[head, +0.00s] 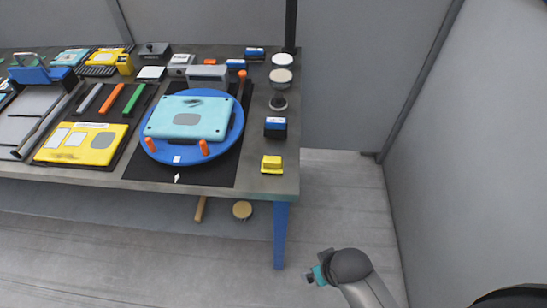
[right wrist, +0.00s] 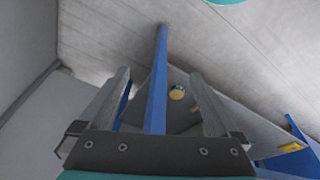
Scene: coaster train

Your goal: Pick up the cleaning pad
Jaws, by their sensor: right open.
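A small yellow block (head: 271,164) lies at the table's front right corner. A dark block with a blue and white top (head: 275,127) stands just behind it. I cannot tell for sure which of these is the cleaning pad. My right gripper (head: 315,276) is low in front of the table, right of its blue leg and well apart from both blocks. In the right wrist view its two fingers (right wrist: 160,76) are spread, with nothing held between them. My left gripper is not in view.
The table's blue leg (head: 281,235) stands left of my right gripper. A blue disc (head: 238,128) with a teal plate (head: 187,118) sits on a black mat. Round-topped tools (head: 281,75) stand behind the blocks. A round tan item (head: 242,210) is under the tabletop. The floor at right is clear.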

